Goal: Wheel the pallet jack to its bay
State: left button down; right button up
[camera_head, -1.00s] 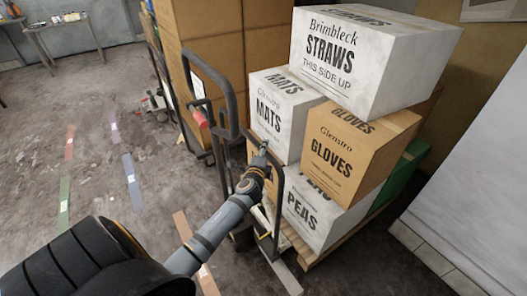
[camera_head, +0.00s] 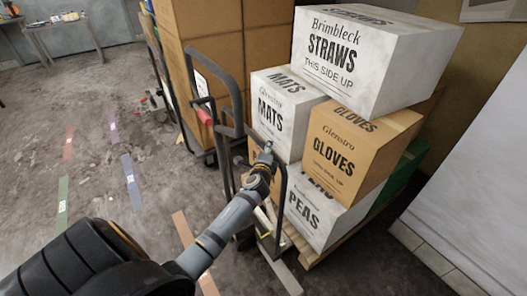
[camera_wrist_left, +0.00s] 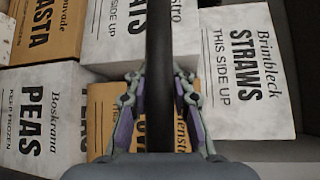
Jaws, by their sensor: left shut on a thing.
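The pallet jack stands right of centre in the head view, its dark tubular frame (camera_head: 284,185) upright beside a loaded wooden pallet (camera_head: 308,258). A dark loop handle with a red part (camera_head: 205,116) rises at the frame's left; I cannot tell how the two join. My left gripper (camera_head: 267,152) is shut on a dark bar at the frame's top. In the left wrist view the bar (camera_wrist_left: 160,60) runs vertically between the fingers of the gripper (camera_wrist_left: 160,100). The forks are mostly hidden. My right gripper is not in view.
Boxes marked straws (camera_head: 375,60), mats (camera_head: 285,110), gloves (camera_head: 350,155) and peas (camera_head: 318,208) are stacked on the pallet. A brown carton stack (camera_head: 235,45) stands behind. Coloured labelled floor strips (camera_head: 131,180) lie left on mostly open floor. A pale wall (camera_head: 480,190) is at right.

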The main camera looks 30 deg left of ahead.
pick_arm(q)
jog(key=shift+w+d+r, duration=0.15)
jog(key=shift+w+d, duration=0.05)
jog(key=shift+w, duration=0.15)
jog(key=c, duration=1.6)
grip_release()
jog(key=shift+w, duration=0.1)
jog(key=shift+c, duration=0.2)
jog(key=o, duration=0.5)
jog(key=shift+s+d, duration=0.1)
jog(key=shift+s, duration=0.15)
jog(key=shift+s+r, duration=0.1)
jog(key=v, duration=1.2)
